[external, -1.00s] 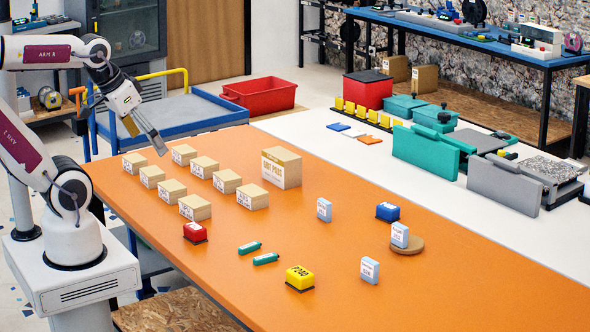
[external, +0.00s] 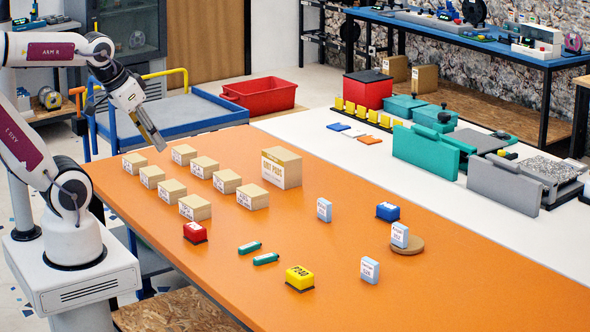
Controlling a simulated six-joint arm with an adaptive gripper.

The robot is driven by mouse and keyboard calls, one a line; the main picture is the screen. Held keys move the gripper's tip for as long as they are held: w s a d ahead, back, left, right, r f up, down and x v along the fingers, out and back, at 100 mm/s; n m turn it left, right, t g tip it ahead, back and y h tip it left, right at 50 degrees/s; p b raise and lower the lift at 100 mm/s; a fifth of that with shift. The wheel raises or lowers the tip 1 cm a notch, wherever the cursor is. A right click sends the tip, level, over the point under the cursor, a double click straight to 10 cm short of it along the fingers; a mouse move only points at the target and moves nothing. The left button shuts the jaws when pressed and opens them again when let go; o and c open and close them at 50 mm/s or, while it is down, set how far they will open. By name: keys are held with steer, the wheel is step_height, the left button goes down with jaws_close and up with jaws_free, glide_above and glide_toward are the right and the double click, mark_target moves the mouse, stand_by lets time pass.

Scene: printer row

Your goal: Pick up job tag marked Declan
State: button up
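Three small pale blue-and-white upright blocks that look like job tags stand on the orange table. One tag (external: 324,210) is near the table's middle. A second tag (external: 399,235) is on a round brown disc (external: 408,248) at the right. A third tag (external: 370,270) is nearer the front. Their lettering is too small to read, so I cannot tell which is marked Declan. My gripper (external: 157,142) is at the upper left, above the table's far left end, pointing down and right. It is far from the tags and appears to hold nothing. Its finger gap cannot be made out.
Several cardboard boxes (external: 227,181) stand in rows below my gripper, beside a larger carton (external: 281,168). A red block (external: 195,232), green tubes (external: 265,259), a yellow block (external: 299,278) and a blue block (external: 387,212) are spread about. The table's right front (external: 470,290) is clear.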

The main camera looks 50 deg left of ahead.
steer(key=w+a+r+m+t+y, duration=0.1)
steer(key=w+r+t, duration=0.15)
steer(key=w, duration=0.95)
steer(key=w+a+r+m+t, duration=0.15)
steer(key=w+r, duration=0.25)
steer(key=w, duration=0.8)
steer(key=w+d+f+m+t+h, duration=0.1)
steer(key=w+d+m+h, duration=0.15)
steer(key=w+d, duration=0.4)
steer(key=w+d+f+m+t+h, duration=0.1)
steer(key=w+d+f+m+h, duration=0.2)
steer(key=w, duration=0.6)
steer(key=w+d+f+m+h, duration=0.25)
steer(key=w+d+f, duration=0.2)
steer(key=d, duration=0.45)
steer(key=m+g+h, duration=0.7)
steer(key=g, duration=0.4)
glide_toward(369, 260)
steer(key=shift+w+d, duration=0.7)
steer(key=shift+d, duration=0.15)
steer(key=shift+s+d+f+g, duration=0.1)
steer(key=shift+s+f+g, duration=0.25)
steer(key=shift+s, duration=0.1)
steer(key=shift+x, duration=1.3)
